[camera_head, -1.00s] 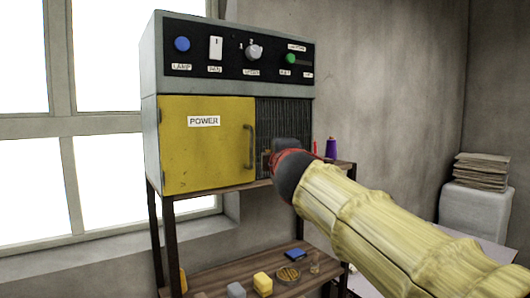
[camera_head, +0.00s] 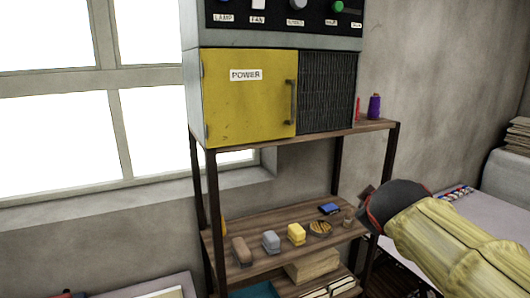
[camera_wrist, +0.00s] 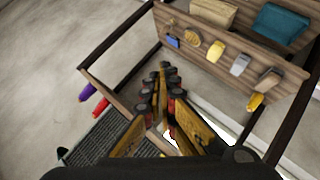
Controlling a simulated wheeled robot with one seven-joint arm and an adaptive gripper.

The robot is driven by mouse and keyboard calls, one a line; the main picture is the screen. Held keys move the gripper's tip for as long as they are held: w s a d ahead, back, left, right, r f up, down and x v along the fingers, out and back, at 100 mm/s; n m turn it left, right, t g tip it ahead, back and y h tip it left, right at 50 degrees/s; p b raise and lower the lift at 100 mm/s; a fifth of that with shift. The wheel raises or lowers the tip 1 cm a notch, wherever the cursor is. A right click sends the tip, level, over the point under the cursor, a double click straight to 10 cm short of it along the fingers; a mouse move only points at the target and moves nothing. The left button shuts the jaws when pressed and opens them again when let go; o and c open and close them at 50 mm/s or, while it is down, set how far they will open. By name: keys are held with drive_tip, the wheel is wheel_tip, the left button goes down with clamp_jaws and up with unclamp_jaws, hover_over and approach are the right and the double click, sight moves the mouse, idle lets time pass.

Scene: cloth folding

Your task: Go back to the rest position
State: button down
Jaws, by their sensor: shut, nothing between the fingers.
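My gripper (camera_wrist: 165,72) is shut and empty in the wrist view, its dark, jointed fingers together in the middle of the picture. In the head view my arm, in a pale yellow sleeve, comes in from the lower right. The end of the arm is beside the right side of the wooden rack, and the fingers are mostly hidden behind the dark wrist there. Nothing hangs from the gripper.
The rack carries a machine with a closed yellow door (camera_head: 244,100) and a control panel (camera_head: 280,18). A purple spool (camera_head: 374,106) stands on its top shelf. Small blocks, including a yellow block (camera_head: 297,234), sit lower. A pale table (camera_head: 480,212) is at the right.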

drive_tip(key=s+a+f+m+g+y+b, duration=0.1)
drive_tip(key=s+a+f+m+g+b, duration=0.1)
drive_tip(key=s+f, duration=1)
drive_tip(key=s+a+f+m+g+y+b, duration=0.2)
drive_tip(key=s+a+f+m+g, duration=0.1)
drive_tip(key=s+f, duration=0.8)
drive_tip(key=s+a+m, duration=0.1)
drive_tip(key=s+a, duration=0.1)
drive_tip(key=s, duration=0.1)
drive_tip(key=shift+s+f+m+g+y, duration=0.15)
drive_tip(key=shift+f+m+g+y, duration=0.15)
drive_tip(key=shift+f, duration=0.1)
